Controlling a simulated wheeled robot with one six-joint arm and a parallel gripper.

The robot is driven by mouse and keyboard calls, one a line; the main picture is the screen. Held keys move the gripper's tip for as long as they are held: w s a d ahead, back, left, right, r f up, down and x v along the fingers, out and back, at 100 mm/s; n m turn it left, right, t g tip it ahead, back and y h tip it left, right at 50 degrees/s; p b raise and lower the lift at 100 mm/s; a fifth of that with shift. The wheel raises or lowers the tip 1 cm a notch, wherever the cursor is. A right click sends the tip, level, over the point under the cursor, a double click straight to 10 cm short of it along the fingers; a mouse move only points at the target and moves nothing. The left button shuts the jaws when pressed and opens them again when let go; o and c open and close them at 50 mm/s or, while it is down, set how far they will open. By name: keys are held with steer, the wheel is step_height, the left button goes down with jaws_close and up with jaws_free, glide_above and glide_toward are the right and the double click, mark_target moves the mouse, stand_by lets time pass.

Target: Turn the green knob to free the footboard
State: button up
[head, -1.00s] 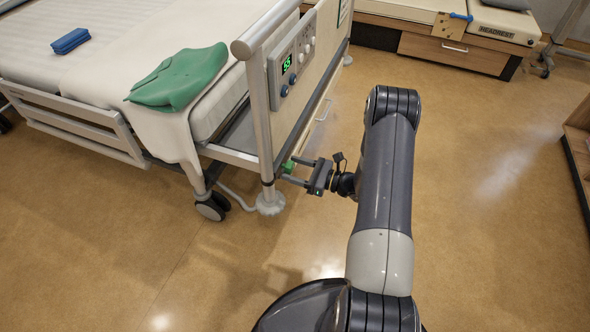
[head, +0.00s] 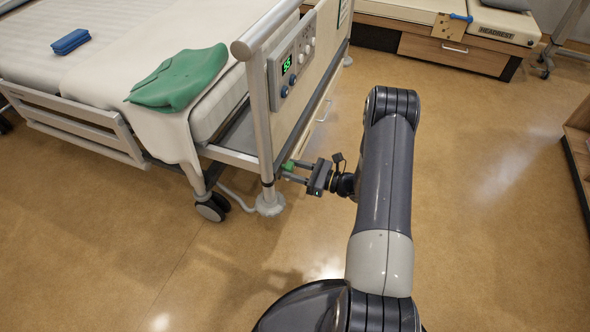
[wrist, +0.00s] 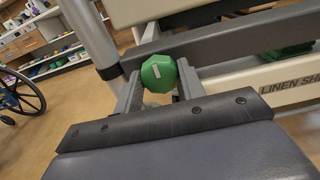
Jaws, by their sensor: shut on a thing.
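The green knob (wrist: 159,73) is a faceted knob with a pale mark on its face, low on the footboard end of the bed frame. In the head view the knob (head: 290,165) shows small beside the corner post. My gripper (head: 296,171) reaches it from the right, and in the wrist view its two fingers (wrist: 155,88) lie on either side of the knob, shut on it. The footboard (head: 318,65) stands upright at the bed's end and carries a control panel (head: 291,64) with a green display.
The bed's corner post (head: 260,125) and a castor (head: 210,207) are close to my gripper. A wheelchair wheel (wrist: 20,95) shows at left in the wrist view.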

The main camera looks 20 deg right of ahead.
steer(key=shift+f+n+b, duration=0.1)
steer(key=shift+n+b, duration=8.05)
steer(key=shift+n, duration=0.75)
steer(key=o, duration=1)
